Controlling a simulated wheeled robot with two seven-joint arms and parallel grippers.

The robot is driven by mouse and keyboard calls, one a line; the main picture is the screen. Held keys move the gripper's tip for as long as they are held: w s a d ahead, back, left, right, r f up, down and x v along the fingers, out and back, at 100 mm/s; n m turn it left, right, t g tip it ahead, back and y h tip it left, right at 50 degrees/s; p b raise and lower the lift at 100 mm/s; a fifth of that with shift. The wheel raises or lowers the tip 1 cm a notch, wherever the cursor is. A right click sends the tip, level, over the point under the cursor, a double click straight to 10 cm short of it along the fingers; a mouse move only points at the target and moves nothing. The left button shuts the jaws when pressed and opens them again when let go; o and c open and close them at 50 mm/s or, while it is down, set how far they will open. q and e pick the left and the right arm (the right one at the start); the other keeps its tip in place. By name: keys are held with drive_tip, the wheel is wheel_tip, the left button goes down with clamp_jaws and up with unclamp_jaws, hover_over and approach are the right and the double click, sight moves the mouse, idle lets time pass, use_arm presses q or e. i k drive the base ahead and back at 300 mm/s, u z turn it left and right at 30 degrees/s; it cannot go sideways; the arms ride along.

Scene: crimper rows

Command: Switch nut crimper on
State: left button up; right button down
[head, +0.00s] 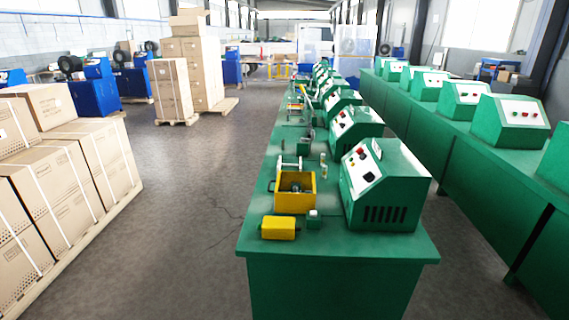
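A row of green crimper machines runs along a green bench. The nearest is a green control box (400,193) with a sloped white panel (361,170) carrying a red button and small dark controls. To its left on the bench stands a yellow open-topped unit (295,193) with metal parts inside. A yellow block (278,228) lies at the bench's front edge beside a small green block with a white top (314,219). Which switch turns a crimper on is too small to tell. Neither of my grippers shows in the head view.
The green bench (335,252) has its near edge in front of me. A second green bench (480,180) with more control boxes runs along the right. Strapped cardboard boxes (70,165) stand on pallets at left.

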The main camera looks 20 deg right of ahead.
sight(369, 177)
drive_tip(key=z, duration=4.95)
drive_tip(key=k, duration=2.5)
drive_tip(key=u, duration=1.6)
